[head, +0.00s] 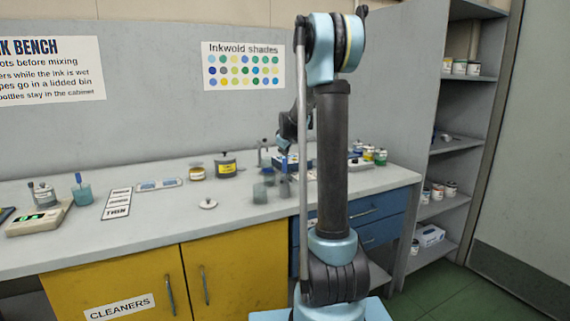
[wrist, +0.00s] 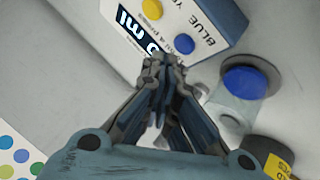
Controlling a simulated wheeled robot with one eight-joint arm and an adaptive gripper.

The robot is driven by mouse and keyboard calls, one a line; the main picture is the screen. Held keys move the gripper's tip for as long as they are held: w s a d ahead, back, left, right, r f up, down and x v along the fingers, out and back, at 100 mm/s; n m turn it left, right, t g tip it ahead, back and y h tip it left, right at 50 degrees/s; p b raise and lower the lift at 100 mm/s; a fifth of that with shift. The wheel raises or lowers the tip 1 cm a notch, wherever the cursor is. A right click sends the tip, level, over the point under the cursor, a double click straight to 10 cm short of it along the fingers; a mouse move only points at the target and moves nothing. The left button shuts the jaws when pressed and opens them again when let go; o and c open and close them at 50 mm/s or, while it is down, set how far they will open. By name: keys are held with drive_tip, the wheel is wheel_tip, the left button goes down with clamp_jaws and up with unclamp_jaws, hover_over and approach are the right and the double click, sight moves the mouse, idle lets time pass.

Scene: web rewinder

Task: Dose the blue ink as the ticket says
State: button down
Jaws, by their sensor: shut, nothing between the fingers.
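A white and blue ink dispenser (wrist: 215,12) shows in the wrist view, lettered BLUE and a cut-off word starting with Y. It has a blue button (wrist: 184,43) and a yellow button (wrist: 152,9). My gripper (wrist: 160,68) is shut and empty, its tips at or just over the dispenser's edge near the blue button; I cannot tell whether they touch. Right of it is a clear vessel with a blue round face (wrist: 244,82). In the head view the dispenser (head: 290,163) is partly hidden behind my arm. I cannot pick out the ticket.
A scale (head: 38,220) with a metal pot stands at the bench's left. Cups (head: 260,192) stand near my arm. The bench front is mostly clear.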

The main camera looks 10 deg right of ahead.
drive_tip(key=shift+r, duration=2.4)
drive_tip(key=shift+s, duration=0.1)
drive_tip(key=s+f+m+g, duration=0.1)
drive_tip(key=s+m, duration=0.5)
drive_tip(key=s, duration=2.2)
drive_tip(key=s+f+m+g, duration=0.1)
drive_tip(key=s+f+g, duration=0.1)
drive_tip(key=s+f, duration=0.4)
drive_tip(key=s+f+m+g, duration=0.1)
drive_tip(key=s+f, duration=0.4)
drive_tip(key=s, duration=0.8)
drive_tip(key=s+f+g, duration=0.3)
drive_tip(key=s+f, duration=0.3)
drive_tip(key=s, duration=0.3)
drive_tip(key=shift+s+d+f+m, duration=0.15)
drive_tip(key=shift+d+f+m, duration=0.2)
drive_tip(key=shift+m, duration=0.05)
